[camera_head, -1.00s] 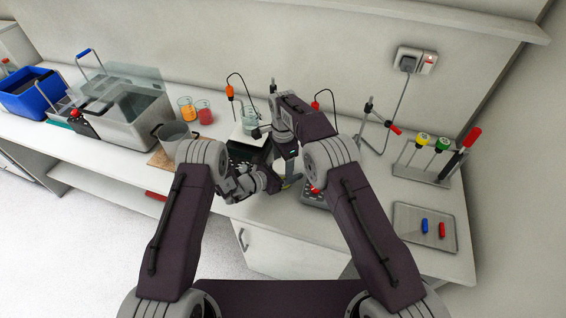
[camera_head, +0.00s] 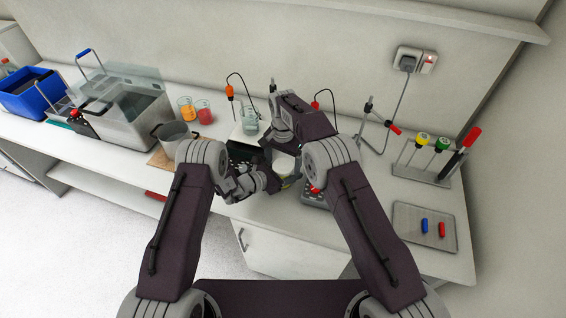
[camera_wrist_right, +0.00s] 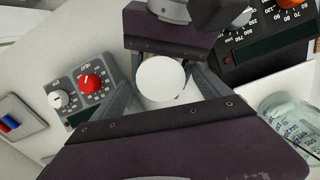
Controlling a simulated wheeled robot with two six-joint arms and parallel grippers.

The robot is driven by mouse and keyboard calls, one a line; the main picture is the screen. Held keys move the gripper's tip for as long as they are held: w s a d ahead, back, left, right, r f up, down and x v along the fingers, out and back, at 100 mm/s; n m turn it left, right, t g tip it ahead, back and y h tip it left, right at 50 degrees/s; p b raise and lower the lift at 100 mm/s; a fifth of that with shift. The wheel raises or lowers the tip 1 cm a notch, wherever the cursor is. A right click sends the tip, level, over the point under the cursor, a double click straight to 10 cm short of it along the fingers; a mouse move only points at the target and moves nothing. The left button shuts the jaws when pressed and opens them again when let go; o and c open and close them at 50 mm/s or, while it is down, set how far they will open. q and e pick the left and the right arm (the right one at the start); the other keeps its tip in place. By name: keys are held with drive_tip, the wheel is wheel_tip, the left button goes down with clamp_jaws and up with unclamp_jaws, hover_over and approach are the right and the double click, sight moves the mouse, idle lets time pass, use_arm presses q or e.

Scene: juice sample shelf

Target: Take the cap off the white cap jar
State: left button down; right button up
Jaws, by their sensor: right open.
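The jar's round white cap (camera_wrist_right: 161,80) shows from above in the right wrist view. In the head view the cap (camera_head: 285,165) is partly covered by my right arm. My right gripper (camera_wrist_right: 167,78) is open, with a grey finger on either side of the cap; I cannot tell whether they touch it. It points down over the jar in the head view. The jar's body is mostly hidden below. My left gripper (camera_head: 268,182) is low beside the jar; its fingers are hidden, so its grip is unclear.
A hotplate with a red knob (camera_wrist_right: 90,82) stands close by. A metal pot (camera_head: 172,136) is to the left.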

wheel_tip(320, 180, up, 4)
drive_tip(key=shift+r, duration=0.2)
wheel_tip(320, 180, up, 3)
drive_tip(key=m, duration=0.6)
drive_tip(key=shift+r+m, duration=0.2)
drive_tip(key=shift+m, duration=0.2)
wheel_tip(320, 180, down, 8)
drive_tip(key=c, duration=1.6)
drive_tip(key=shift+o, duration=0.2)
drive_tip(key=n, duration=0.6)
drive_tip(key=shift+n, duration=0.4)
drive_tip(key=o, duration=1.5)
drive_tip(key=shift+o, duration=0.2)
